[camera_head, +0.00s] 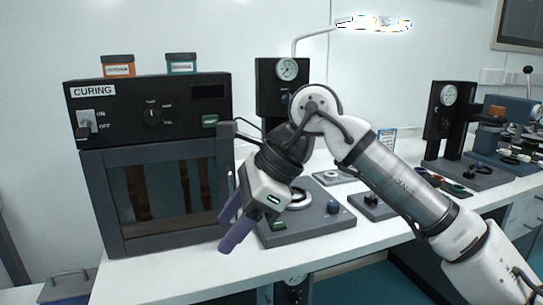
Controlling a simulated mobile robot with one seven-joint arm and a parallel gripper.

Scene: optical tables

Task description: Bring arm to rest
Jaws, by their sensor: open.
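My gripper (232,222) is in the middle of the head view, at the end of my white and grey arm. Its two purple fingers are spread apart and point down and left. Nothing shows between them. My arm reaches in from the lower right, bends at a raised joint and comes down to the gripper. It hides part of the gauge device behind it.
The oven has a dark window and two small jars (118,68) (181,65) on top. A gauge device (325,220) stands behind my gripper. Another gauge press (465,172) and a blue machine (512,130) stand at right. A lamp (372,23) hangs above. Bare white bench (185,275) shows in front.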

